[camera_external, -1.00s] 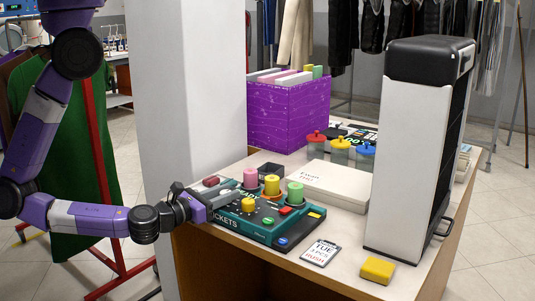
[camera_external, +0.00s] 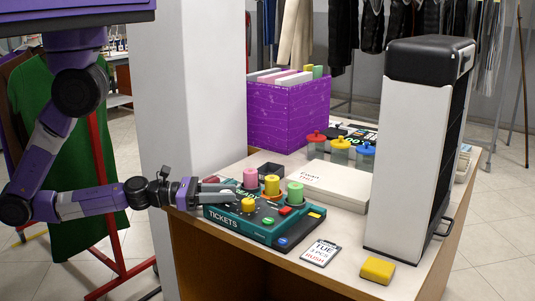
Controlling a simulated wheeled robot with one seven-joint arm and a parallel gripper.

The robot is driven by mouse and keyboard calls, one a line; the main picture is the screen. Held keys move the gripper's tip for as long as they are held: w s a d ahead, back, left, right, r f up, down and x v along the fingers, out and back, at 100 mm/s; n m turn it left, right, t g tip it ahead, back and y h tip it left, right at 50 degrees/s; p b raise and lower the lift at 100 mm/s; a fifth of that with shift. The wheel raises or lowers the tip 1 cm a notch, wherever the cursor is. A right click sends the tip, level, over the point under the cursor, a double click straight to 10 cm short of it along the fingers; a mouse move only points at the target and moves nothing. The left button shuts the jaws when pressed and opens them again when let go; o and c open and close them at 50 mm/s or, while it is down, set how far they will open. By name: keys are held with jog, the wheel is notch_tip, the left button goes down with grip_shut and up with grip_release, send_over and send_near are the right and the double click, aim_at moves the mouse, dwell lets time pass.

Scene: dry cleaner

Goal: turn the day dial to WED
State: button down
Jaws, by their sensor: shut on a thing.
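A teal ticket machine (camera_external: 262,233) marked "TICKETS" sits on the counter's near left part. Pink (camera_external: 250,178), yellow (camera_external: 272,185) and green (camera_external: 294,193) cylinders stand along its back. A small yellow knob (camera_external: 248,204) and several coloured buttons are on its top. My gripper (camera_external: 236,193) reaches in from the left, low over the machine's left part, fingers pointing right. It is shut on what seems to be the day dial, which the fingers hide; I cannot read its setting. A card (camera_external: 321,252) in front reads "TUE, 3 PCS, RUSH".
A closed white box (camera_external: 338,185) and jars with red, yellow and blue lids stand behind the machine. A purple bin (camera_external: 290,112) is at the back. A tall white and black unit (camera_external: 407,150) stands right, with a yellow block (camera_external: 377,270) before it. A pillar (camera_external: 185,90) rises beside my arm.

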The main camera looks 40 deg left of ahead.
jog(key=m+g+h, duration=0.2)
jog(key=g, duration=0.1)
jog(key=shift+w+r+m+g, duration=0.1)
jog(key=shift+r+m+g, duration=0.05)
jog(key=shift+m+g, duration=0.2)
jog(key=m+g+p, duration=0.1)
jog(key=g+h+p, duration=0.1)
jog(key=m+g+p, duration=0.1)
jog(key=g, duration=0.1)
jog(key=shift+w+r+m, duration=0.1)
jog(key=shift+r+m, duration=0.15)
jog(key=shift+m, duration=0.1)
jog(key=m+g+p, duration=0.2)
jog(key=g+p, duration=0.2)
jog(key=shift+f+m+h, duration=0.1)
jog(key=shift+m+h, duration=0.3)
jog(key=shift+f+m+g+p, duration=0.2)
jog(key=shift+m+g+p, duration=0.55)
jog(key=shift+g, duration=0.5)
jog(key=shift+s+f, duration=0.15)
jog(key=shift+s, duration=0.05)
jog(key=c, duration=1.1)
grip_release()
jog(key=shift+o, duration=0.2)
jog(key=shift+a, duration=0.15)
